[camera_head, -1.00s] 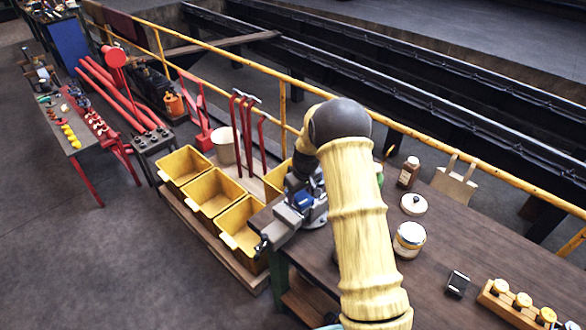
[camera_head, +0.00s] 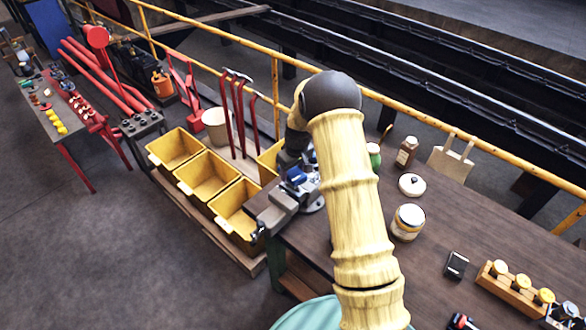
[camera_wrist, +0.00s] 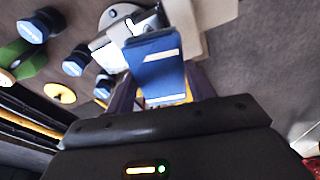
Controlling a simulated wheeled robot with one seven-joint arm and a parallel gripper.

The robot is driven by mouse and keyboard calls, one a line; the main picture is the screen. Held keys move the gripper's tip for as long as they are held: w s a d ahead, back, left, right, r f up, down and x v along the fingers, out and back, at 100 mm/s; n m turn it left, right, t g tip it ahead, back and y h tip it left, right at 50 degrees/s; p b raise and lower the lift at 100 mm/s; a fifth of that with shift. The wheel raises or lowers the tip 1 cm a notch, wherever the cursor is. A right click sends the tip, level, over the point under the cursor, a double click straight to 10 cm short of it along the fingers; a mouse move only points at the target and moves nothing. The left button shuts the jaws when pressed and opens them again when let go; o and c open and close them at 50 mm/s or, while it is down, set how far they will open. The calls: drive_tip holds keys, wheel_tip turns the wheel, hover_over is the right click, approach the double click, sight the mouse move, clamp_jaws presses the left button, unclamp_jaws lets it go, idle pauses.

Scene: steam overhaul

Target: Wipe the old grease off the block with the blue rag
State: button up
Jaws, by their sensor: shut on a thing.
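My gripper (camera_wrist: 160,90) is shut on the blue rag (camera_wrist: 157,68), which shows as a flat blue shape with a pale stripe between the dark fingers in the wrist view. In the head view, a small blue patch (camera_head: 297,176) shows over the grey metal vise (camera_head: 274,212) at the bench corner, left of my yellow-sleeved arm. Grey metal (camera_wrist: 145,22) lies close beyond the rag in the wrist view. I cannot tell the block apart from the vise, nor whether the rag touches it. No grease can be made out. My arm hides part of this spot.
The dark bench (camera_head: 490,225) holds a labelled jar (camera_head: 408,222), a white lid (camera_head: 411,185), a brown bottle (camera_head: 406,152), a small black box (camera_head: 456,264) and a wooden rack (camera_head: 512,289). Yellow bins (camera_head: 205,175) stand left of the vise. A yellow railing (camera_head: 440,130) runs behind.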

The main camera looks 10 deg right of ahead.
drive_tip(key=b, duration=0.2)
hover_over(296, 190)
drive_tip(key=w, duration=0.1)
drive_tip(key=shift+w+a+f, duration=0.1)
drive_tip(key=shift+a+f, duration=0.15)
drive_tip(key=shift+f, duration=0.85)
drive_tip(key=shift+w+a+f, duration=0.1)
drive_tip(key=shift+a+f, duration=0.1)
drive_tip(key=shift+f, duration=0.9)
drive_tip(key=shift+f+b, duration=0.45)
drive_tip(key=shift+f, duration=0.15)
drive_tip(key=shift+w+a+r, duration=0.1)
drive_tip(key=shift+w+a, duration=0.35)
drive_tip(key=shift+w, duration=0.15)
drive_tip(key=shift+s+d+b, duration=0.25)
drive_tip(key=shift+s+d, duration=0.25)
drive_tip(key=shift+s, duration=0.2)
drive_tip(key=shift+s+d+b, duration=0.25)
drive_tip(key=shift+s+d, duration=0.2)
drive_tip(key=shift+s, duration=0.2)
drive_tip(key=shift+w+a, duration=0.5)
drive_tip(key=shift+w, duration=0.2)
drive_tip(key=shift+w+a, duration=0.5)
drive_tip(key=shift+w, duration=0.15)
